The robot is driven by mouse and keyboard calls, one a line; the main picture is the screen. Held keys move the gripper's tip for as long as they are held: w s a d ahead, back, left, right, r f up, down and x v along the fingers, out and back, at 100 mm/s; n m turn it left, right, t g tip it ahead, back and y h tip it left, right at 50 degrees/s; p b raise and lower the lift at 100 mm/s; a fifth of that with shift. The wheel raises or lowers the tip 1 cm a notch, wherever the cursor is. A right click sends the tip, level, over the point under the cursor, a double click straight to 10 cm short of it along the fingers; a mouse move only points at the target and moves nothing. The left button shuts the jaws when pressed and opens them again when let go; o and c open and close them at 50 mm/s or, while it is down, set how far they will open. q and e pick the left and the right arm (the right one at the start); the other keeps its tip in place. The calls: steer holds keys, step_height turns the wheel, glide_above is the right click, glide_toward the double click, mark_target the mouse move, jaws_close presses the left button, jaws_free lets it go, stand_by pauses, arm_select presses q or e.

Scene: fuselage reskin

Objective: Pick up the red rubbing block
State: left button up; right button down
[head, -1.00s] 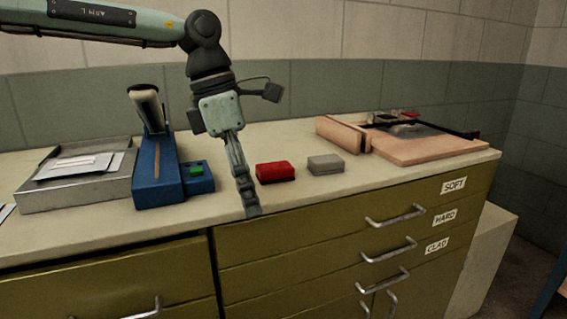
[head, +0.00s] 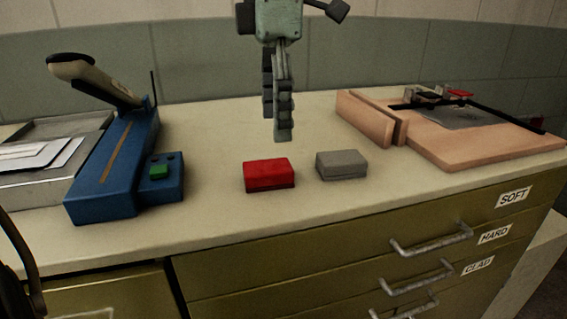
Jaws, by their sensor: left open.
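The red rubbing block (head: 268,174) lies flat on the pale worktop, near the middle of the head view. My left gripper (head: 276,128) hangs pointing down, just behind and above the red block. Its fingers are apart and empty, and it does not touch the block. A grey block (head: 342,164) of similar size lies a little to the right of the red one. My right gripper does not show for certain; a dark part at the lower left edge is unclear.
A blue tool (head: 112,165) with a raised lever and green button stands left. A metal tray (head: 42,190) with sheets lies beyond it. A wooden board (head: 470,140) with a fence is at right. The drawer cabinet (head: 350,260) is below. The worktop around the block is clear.

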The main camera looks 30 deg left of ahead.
mark_target(272, 165)
arm_select(q)
steer(key=f, duration=0.7)
steer(key=shift+s+a, duration=0.15)
steer(key=shift+s, duration=0.25)
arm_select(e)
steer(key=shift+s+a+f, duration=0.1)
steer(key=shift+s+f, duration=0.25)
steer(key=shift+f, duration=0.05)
arm_select(q)
steer(key=shift+c, duration=0.6)
steer(key=c, duration=1.1)
steer(key=shift+c, duration=0.2)
steer(key=shift+r, duration=0.1)
step_height(272, 165, up, 18)
steer(key=p, duration=0.1)
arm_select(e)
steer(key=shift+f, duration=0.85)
